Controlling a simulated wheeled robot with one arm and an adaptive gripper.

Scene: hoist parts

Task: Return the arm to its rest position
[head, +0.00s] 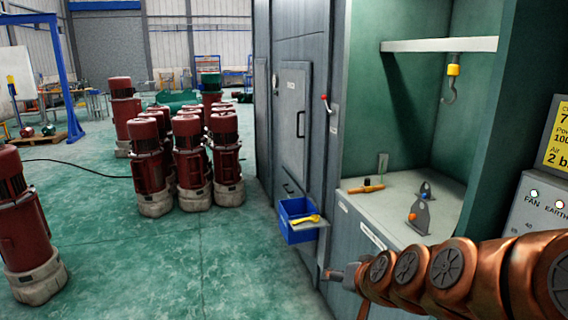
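My copper-coloured arm reaches in from the lower right, in front of the grey cabinet. My gripper (345,280) is at its left end, low beside the cabinet front and below the blue bin. I see no object held.
An orange-handled tool (366,186) lies on the worktop. Several red motor-like units (188,160) stand on the green floor, with another (25,230) at far left.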

